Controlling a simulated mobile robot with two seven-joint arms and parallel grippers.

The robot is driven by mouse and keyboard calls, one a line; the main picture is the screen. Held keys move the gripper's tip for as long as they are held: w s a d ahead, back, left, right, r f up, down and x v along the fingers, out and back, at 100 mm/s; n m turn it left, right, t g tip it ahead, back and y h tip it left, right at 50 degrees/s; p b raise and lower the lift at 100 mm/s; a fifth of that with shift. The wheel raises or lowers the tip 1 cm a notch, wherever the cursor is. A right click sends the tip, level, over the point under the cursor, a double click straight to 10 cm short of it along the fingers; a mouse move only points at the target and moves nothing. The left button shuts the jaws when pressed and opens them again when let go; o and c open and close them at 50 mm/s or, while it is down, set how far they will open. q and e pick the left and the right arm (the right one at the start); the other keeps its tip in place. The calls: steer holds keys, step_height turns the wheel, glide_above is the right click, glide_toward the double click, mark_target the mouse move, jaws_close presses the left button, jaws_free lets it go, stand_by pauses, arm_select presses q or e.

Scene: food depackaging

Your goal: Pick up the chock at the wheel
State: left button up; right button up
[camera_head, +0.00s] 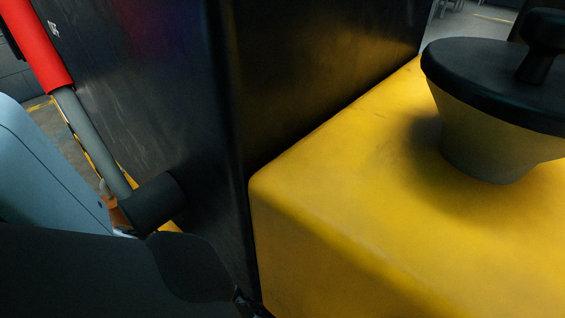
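I see no chock and no wheel that I can make out in the head view. No gripper fingers show in this view, so neither gripper can be seen to be open or shut. A pale blue rounded part at the left edge and a dark rounded part at the bottom left may belong to my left arm, but I cannot tell for sure.
A large yellow block (340,215) fills the right side, bearing a yellow tapered piece with a black cap (480,75). A tall dark panel (305,75) stands beside it. A red cylinder (35,45) with a grey rod (95,140) slants at the left.

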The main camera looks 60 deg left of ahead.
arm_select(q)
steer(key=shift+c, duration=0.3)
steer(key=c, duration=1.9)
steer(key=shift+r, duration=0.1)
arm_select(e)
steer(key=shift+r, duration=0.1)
